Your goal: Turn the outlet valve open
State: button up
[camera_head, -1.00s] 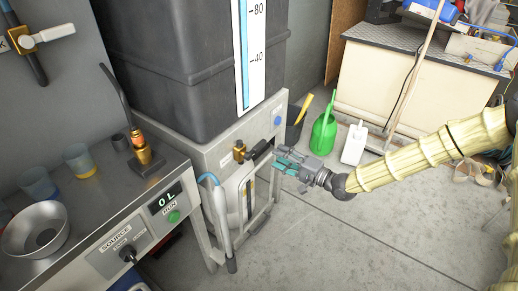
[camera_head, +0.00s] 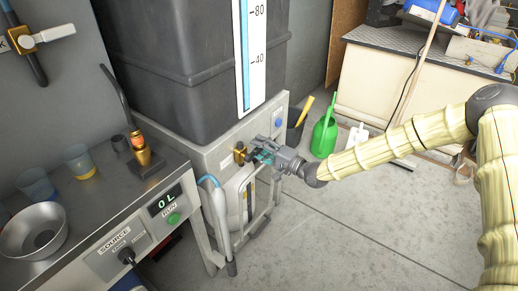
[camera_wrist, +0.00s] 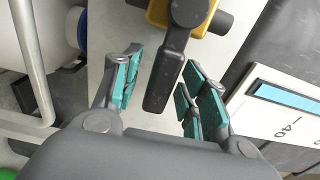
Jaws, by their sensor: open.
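The outlet valve (camera_head: 239,152) is a brass body on the front panel below the dark tank. In the wrist view its yellow body (camera_wrist: 182,14) is at the top, and its black lever handle (camera_wrist: 170,68) points down between my fingers. My gripper (camera_head: 262,154) is at the valve. In the wrist view my gripper (camera_wrist: 155,90) is open, with teal pads on both sides of the handle. The handle is nearer the right pads, and I cannot tell whether they touch. In the head view my gripper mostly hides the handle.
The tank (camera_head: 190,70) with its level scale (camera_head: 248,60) stands above the panel. A metal frame with a hose (camera_head: 222,220) is below the valve. A bench (camera_head: 90,225) with a "0 L" display is at left.

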grip_shut()
jog(key=shift+a, duration=0.1)
